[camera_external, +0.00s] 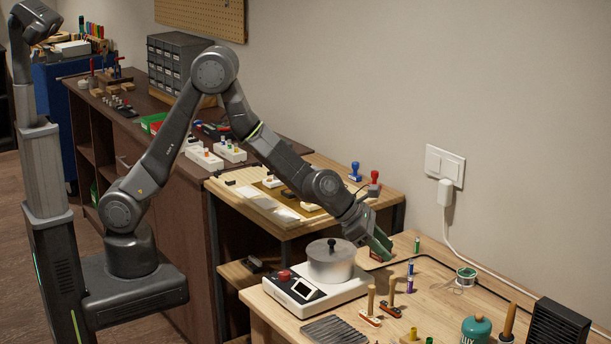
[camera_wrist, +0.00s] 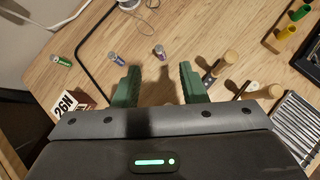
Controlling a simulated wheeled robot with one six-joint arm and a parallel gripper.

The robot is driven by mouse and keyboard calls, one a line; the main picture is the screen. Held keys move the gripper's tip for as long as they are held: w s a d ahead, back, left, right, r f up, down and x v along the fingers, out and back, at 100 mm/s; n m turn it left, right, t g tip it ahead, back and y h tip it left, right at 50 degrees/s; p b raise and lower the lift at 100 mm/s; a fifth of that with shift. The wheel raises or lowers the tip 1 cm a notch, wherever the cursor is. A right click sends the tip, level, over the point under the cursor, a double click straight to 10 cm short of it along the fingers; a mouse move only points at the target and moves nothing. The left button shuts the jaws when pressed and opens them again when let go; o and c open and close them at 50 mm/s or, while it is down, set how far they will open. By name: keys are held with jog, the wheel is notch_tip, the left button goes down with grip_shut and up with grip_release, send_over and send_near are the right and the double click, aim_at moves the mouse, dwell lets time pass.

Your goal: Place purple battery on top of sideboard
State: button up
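The purple battery (camera_external: 409,285) stands upright on the light wood workbench, just in front of a blue battery (camera_external: 410,267). My gripper (camera_external: 382,246) is low over the bench, left of the batteries. The wrist view shows its green fingers (camera_wrist: 160,84) apart with nothing between them. The dark brown sideboard (camera_external: 185,205) stands at the back left, its top holding several things.
A green battery (camera_external: 417,244) stands behind the blue one. A white device with a grey pot (camera_external: 330,262) is close below my arm. Wooden-handled stamps (camera_external: 391,300) stand in front of the batteries. A solder spool (camera_external: 466,276) and a cable lie to the right.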

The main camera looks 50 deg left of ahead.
aim_at(410, 276)
jog(key=shift+n, duration=0.8)
jog(key=x, duration=0.8)
jog(key=shift+w+a+f, duration=0.1)
jog(key=shift+w+f, duration=0.15)
jog(key=shift+s+p+x, duration=0.1)
jog(key=shift+p+x, duration=0.05)
jog(key=shift+x, duration=1.15)
jog(key=shift+s+p+x, duration=0.15)
jog(key=shift+x, duration=1.15)
jog(key=shift+f, duration=0.2)
grip_shut()
